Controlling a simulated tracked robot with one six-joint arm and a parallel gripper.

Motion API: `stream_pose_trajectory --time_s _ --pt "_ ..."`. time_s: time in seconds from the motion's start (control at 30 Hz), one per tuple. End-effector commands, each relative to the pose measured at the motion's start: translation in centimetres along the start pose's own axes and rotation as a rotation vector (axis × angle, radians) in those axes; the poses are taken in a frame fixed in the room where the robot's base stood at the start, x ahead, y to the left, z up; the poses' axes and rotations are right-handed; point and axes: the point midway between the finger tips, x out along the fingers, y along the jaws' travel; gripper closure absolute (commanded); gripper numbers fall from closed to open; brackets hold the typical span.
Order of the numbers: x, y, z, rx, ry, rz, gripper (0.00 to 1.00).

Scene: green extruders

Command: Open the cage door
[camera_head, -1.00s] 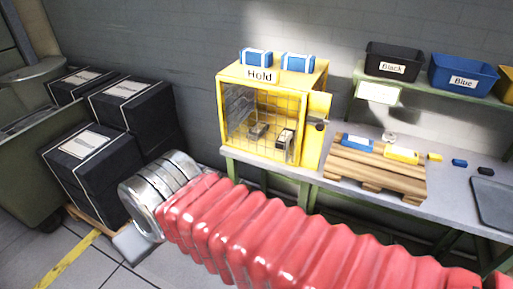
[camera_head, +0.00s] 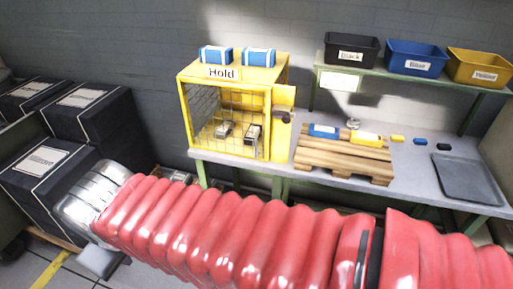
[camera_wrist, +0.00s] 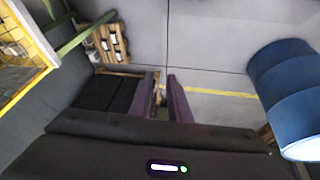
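The yellow cage (camera_head: 231,75) stands on the workbench, with a "Hold" label on its top front edge. Its mesh front door (camera_head: 228,128) looks shut, and small dark and grey items show behind the mesh. A dark handle or latch (camera_head: 285,118) sits on the yellow panel at the cage's right. Part of the cage shows at the upper left of the wrist view (camera_wrist: 18,75). My gripper (camera_wrist: 162,76) is in the wrist view, its two purple fingers slightly apart with nothing seen held. It points at the floor area, away from the cage.
A wooden pallet (camera_head: 345,160) with blue and yellow items lies right of the cage. Labelled bins (camera_head: 417,58) stand on a shelf above. Black boxes (camera_head: 85,122) stack at left. A blue barrel (camera_wrist: 285,85) is at right in the wrist view.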

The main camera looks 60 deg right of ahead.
Motion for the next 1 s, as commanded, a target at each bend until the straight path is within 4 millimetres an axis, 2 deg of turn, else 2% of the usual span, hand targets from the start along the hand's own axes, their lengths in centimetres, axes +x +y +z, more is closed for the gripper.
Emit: stream_pose_trajectory --time_s 0.2,0.4,0.7,1.0 --pt "3.2 5.8 2.5 -0.094 -0.217 0.175 0.83" --pt "4.8 11.5 4.9 -0.196 -0.425 0.324 0.83" --pt "5.8 19.6 7.6 -0.377 -0.729 0.51 0.83" --pt "6.4 26.8 8.8 -0.593 -1.006 0.652 0.83"
